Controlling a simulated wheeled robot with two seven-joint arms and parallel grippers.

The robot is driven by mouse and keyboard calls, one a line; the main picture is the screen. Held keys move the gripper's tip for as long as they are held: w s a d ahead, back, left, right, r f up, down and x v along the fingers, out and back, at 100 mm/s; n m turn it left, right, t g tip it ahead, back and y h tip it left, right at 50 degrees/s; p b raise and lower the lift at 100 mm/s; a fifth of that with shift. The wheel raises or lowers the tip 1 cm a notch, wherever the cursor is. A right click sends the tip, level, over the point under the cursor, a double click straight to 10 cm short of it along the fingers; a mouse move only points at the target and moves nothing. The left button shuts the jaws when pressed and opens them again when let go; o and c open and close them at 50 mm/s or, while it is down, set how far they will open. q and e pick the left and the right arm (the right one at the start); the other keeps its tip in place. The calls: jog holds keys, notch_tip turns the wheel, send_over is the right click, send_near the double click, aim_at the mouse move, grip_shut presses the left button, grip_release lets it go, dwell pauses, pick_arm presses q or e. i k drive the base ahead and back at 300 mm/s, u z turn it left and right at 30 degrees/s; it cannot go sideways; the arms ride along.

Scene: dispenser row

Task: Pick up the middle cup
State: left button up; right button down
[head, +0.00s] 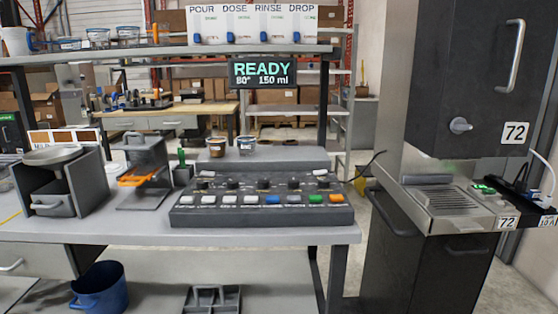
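Three small clear cups stand in a row at the left of the upper shelf: a left one (69,44), a middle one (99,38) and a right one (128,35). Two more small cups stand on the bench behind the control panel, a brown one (217,147) and a clear one with a blue part (246,145). Which cup counts as the middle one is not certain. Neither of my grippers shows in the head view.
A button panel (262,212) sits on the grey bench (110,232). The upper shelf (160,53) carries a white jug (15,40) and four-word sign panels. A dark cabinet (466,75) with a drip tray (445,198) stands right. A blue bucket (99,290) is below.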

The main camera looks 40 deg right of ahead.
aim_at(246, 144)
jog(key=k, duration=0.25)
jog(key=z, duration=1.5)
